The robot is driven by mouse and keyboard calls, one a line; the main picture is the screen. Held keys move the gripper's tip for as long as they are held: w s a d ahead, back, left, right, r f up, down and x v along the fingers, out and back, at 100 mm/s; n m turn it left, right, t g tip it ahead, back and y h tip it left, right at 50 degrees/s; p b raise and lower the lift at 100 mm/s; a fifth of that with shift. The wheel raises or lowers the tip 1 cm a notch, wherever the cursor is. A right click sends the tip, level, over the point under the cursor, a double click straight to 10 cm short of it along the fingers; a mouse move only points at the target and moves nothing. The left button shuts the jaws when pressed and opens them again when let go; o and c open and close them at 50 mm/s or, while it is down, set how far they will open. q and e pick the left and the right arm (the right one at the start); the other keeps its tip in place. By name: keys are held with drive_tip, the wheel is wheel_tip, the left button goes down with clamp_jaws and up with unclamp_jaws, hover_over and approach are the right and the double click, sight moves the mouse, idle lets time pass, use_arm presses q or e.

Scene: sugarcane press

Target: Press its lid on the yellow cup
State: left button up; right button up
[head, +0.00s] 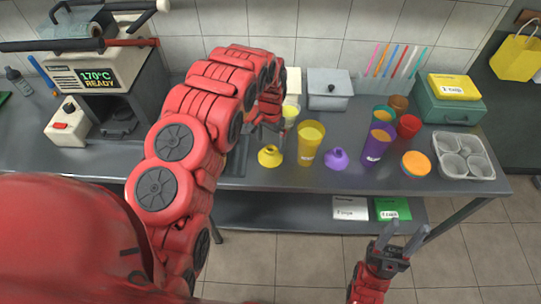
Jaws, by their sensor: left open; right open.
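The tall yellow cup (309,146) stands upright on the metal counter, with no lid on it. A yellow domed lid (270,157) with a small spout lies on the counter left of the cup, apart from it. My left gripper (268,133) is open and empty just behind the yellow lid in the picture; my red arm hides part of it. My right gripper (400,239) is open and empty in front of the counter's edge, low in the picture.
A purple lid (337,159) and a purple cup (376,148) stand right of the yellow cup. More cups (408,127), an orange-topped bowl (415,164) and a metal cup tray (464,155) are further right. A press machine (98,75) stands at the left.

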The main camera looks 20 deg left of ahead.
sight(271, 148)
use_arm(q)
drive_tip(key=f+p, duration=0.1)
drive_tip(key=w+f+p, duration=0.1)
drive_tip(key=f, duration=0.1)
drive_tip(key=shift+a+f, duration=0.1)
drive_tip(key=shift+a, duration=0.05)
drive_tip(key=shift+f+p, duration=0.4)
drive_tip(key=shift+f, duration=0.4)
drive_tip(key=shift+s, duration=0.1)
drive_tip(key=c, duration=1.5)
